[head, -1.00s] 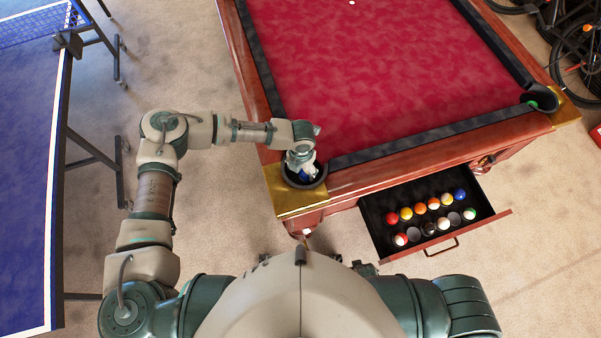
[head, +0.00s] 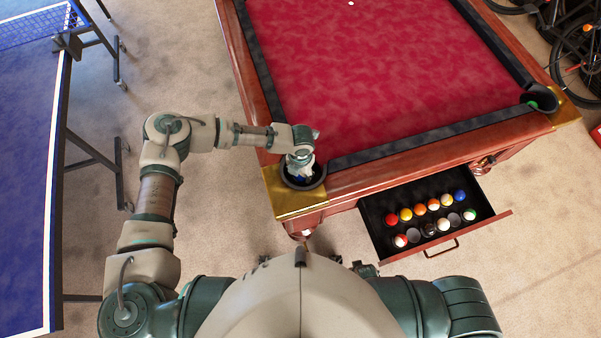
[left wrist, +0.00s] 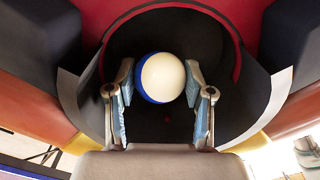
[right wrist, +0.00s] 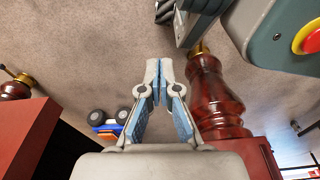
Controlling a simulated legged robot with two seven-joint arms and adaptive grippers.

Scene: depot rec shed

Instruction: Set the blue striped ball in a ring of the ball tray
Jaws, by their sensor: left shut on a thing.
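The blue striped ball (left wrist: 162,78), white with a blue band at its left edge, sits between the pads of my left gripper (head: 300,178) in the left wrist view. The gripper is shut on it inside the dark near-left corner pocket (head: 321,180) of the pool table. In the head view the gripper hides the ball. The black ball tray (head: 424,219) lies in the open drawer with two rows of coloured balls. Two grey round spots in its front row, one (head: 414,234) left and one (head: 454,219) right, look like empty rings. My right gripper (right wrist: 159,70) is shut and empty, fingertips together.
The red pool table (head: 360,75) has wooden rails. The open drawer (head: 478,229) juts out below its near rail. A blue table-tennis table (head: 30,170) stands left. The right wrist view shows a turned table leg (right wrist: 214,95) beside my gripper and a small wheeled toy (right wrist: 108,127) on the floor.

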